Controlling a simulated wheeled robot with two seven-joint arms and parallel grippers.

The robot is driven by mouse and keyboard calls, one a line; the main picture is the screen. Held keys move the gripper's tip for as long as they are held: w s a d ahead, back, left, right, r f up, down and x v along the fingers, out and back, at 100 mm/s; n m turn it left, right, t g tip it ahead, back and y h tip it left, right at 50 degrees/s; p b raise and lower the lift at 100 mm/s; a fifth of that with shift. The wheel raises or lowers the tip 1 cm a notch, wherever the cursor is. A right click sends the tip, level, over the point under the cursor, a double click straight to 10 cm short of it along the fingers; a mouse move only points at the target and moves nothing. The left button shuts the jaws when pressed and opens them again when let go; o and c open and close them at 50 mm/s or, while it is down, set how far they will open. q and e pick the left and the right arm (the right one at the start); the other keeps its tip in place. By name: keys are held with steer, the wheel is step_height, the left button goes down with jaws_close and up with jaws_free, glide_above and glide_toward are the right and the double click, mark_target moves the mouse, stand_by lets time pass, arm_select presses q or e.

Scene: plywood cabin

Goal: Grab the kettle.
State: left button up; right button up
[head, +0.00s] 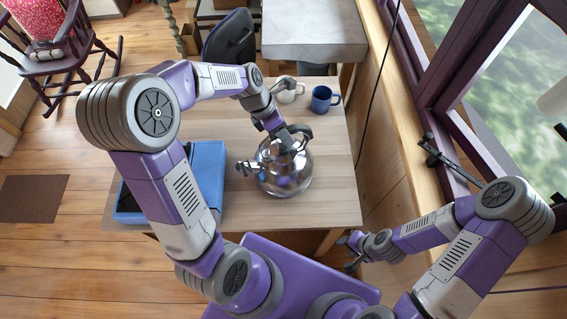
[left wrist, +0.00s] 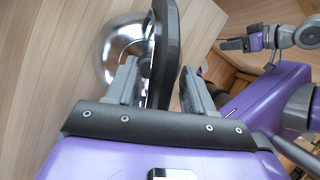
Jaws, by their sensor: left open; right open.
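The shiny metal kettle (head: 285,180) stands on the wooden table, with its spout toward the left. It also shows in the left wrist view (left wrist: 118,50). My left gripper (head: 287,143) is over the top of the kettle and partly hides it. In the left wrist view my left gripper (left wrist: 160,66) is open, with the black kettle handle (left wrist: 166,40) between its two fingers. The handle is closer to the left finger; I cannot tell if they touch. My right gripper (head: 350,252) is open and empty, low beside the table's front right corner.
A blue crate (head: 208,165) sits on the table's left side, partly behind my left arm. A blue mug (head: 322,100) and a pale mug (head: 288,94) stand at the back of the table (head: 335,190). The window wall and sill (head: 405,130) run along the right.

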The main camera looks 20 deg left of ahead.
arm_select(q)
steer(key=shift+s+r, duration=0.1)
steer(key=shift+s, duration=0.1)
steer(key=shift+w, duration=0.1)
jaws_close()
stand_by(1.0)
steer(key=shift+w+r, duration=0.1)
steer(key=shift+w, duration=0.05)
